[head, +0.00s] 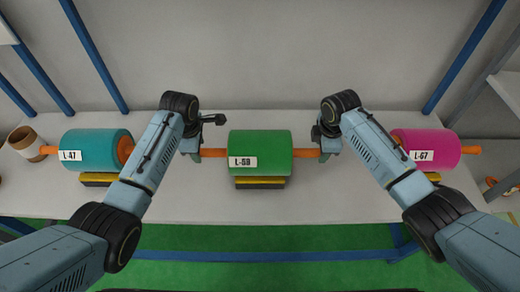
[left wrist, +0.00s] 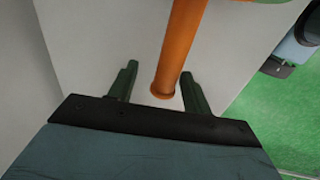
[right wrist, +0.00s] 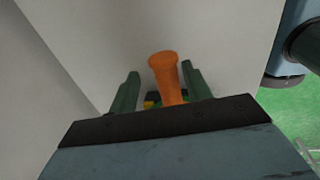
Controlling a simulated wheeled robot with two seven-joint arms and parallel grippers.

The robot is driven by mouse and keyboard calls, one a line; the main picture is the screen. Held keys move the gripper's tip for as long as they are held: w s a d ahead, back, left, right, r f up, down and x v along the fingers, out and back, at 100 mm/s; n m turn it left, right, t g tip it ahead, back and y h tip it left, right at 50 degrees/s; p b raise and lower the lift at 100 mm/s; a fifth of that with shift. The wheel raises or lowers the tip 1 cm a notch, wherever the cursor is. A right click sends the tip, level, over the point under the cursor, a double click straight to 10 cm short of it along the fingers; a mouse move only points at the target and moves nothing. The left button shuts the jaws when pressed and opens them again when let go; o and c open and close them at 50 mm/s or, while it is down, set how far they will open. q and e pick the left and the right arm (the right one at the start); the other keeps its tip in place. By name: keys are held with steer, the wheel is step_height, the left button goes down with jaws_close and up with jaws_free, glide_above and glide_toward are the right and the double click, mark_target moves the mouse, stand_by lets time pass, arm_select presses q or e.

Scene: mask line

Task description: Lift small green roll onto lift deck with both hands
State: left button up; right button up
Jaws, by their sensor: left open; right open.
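The small green roll (head: 260,145), labelled L-60, rests on a black and yellow cradle (head: 260,183) in the middle of the table, with an orange core end out of each side. My left gripper (head: 202,152) is open at the left core end. In the left wrist view the orange core (left wrist: 180,50) runs between the open fingers (left wrist: 160,85). My right gripper (head: 325,150) is open at the right core end. In the right wrist view the core end (right wrist: 165,70) stands between the open fingers (right wrist: 155,85). I cannot identify the lift deck.
A teal roll (head: 90,150) labelled L-47 lies at the left and a magenta roll (head: 432,147) labelled L-67 at the right, both on the grey table (head: 290,208). A brown and white cup-like object (head: 30,145) is at the far left. A grey shelf frame (head: 508,90) stands at the right.

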arm_select(q)
steer(key=shift+w+f, duration=0.15)
steer(key=shift+f, duration=0.75)
arm_select(e)
steer(key=shift+w+f, duration=0.2)
steer(key=shift+f, duration=0.7)
arm_select(q)
steer(key=shift+c, duration=0.4)
arm_select(e)
steer(key=shift+c, duration=0.4)
arm_select(q)
jaws_close()
arm_select(e)
jaws_close()
